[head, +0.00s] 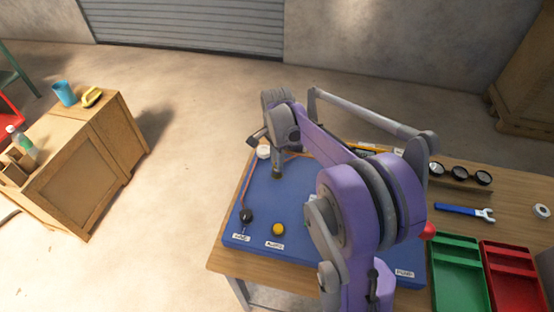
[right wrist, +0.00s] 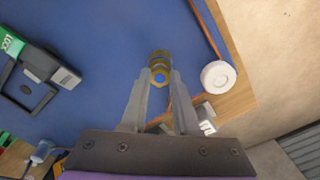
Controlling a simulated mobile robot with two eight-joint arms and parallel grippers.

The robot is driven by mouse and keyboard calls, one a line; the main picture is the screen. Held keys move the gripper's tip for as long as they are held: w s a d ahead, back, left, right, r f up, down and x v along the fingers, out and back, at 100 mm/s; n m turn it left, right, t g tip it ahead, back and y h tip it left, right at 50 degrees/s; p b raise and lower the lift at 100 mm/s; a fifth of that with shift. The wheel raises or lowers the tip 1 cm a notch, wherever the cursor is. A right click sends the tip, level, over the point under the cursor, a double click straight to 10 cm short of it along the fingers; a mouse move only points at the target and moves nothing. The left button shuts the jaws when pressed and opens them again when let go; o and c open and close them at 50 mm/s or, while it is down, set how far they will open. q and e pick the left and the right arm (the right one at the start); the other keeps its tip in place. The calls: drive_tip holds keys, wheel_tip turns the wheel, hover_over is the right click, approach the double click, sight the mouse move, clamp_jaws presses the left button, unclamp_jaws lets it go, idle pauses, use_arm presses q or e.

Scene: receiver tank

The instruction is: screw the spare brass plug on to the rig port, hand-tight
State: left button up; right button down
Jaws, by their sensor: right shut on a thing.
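My right gripper (head: 277,165) points down at the far left part of the blue rig board (head: 262,195). In the right wrist view its fingertips (right wrist: 160,78) are closed on a small brass piece with a blue centre, which looks like the brass plug (right wrist: 160,70). A second brass ring, which may be the rig port (right wrist: 158,56), shows just beyond it. The two overlap in this view, so I cannot tell whether they are threaded together. In the head view only a small brass bit shows under the fingers. My left gripper is not in view.
A white round piece (right wrist: 218,75) lies close to the gripper, by an orange line. A blue wrench (head: 464,212), a green tray (head: 440,283) and a red tray (head: 499,250) are at right.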

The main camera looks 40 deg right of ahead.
drive_tip(key=shift+m, duration=0.9)
drive_tip(key=c, duration=0.6)
unclamp_jaws()
